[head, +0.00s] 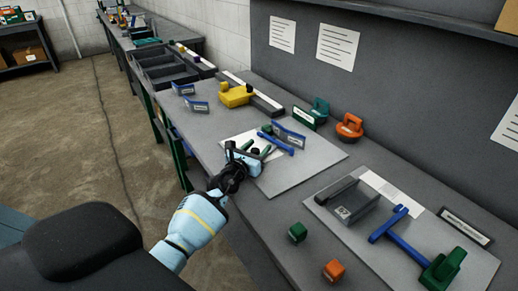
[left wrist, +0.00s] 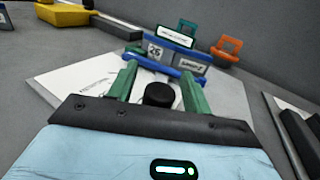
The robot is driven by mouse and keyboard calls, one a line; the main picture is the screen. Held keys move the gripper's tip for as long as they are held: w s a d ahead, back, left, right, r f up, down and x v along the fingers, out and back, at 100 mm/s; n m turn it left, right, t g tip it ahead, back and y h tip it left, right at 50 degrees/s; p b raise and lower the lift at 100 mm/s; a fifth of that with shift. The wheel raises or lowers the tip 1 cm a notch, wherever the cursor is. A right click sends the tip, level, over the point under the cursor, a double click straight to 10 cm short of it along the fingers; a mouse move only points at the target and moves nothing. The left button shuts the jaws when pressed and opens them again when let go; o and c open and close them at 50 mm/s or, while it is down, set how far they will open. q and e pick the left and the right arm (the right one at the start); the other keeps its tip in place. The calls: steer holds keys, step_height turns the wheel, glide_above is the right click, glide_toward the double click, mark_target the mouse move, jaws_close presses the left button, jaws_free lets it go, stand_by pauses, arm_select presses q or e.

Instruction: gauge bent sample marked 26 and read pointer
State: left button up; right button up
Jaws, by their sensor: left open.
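My left gripper (head: 245,152) is open over the near edge of the left grey mat (head: 305,170). In the left wrist view its green fingers (left wrist: 158,85) stand apart. Just beyond them is a blue bar (left wrist: 165,70), which also shows on the mat in the head view (head: 277,144). Behind the bar, a label marked 26 (left wrist: 155,49) shows beside a blue-edged plate with a label (left wrist: 188,66). I cannot tell whether bar and plate touch. A dark round knob (left wrist: 159,94) shows between the fingers. No pointer reading is legible. My right gripper is out of view.
A second mat (head: 470,262) holds a grey bent piece (head: 365,208) and a blue tool with a green block (head: 442,268). Green (head: 320,108) and orange (head: 349,126) handled items and a yellow tool (head: 236,96) stand behind.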

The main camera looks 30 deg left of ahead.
arm_select(q)
steer(key=shift+w, duration=0.2)
jaws_close()
stand_by(0.3)
steer(key=shift+w+d, duration=0.1)
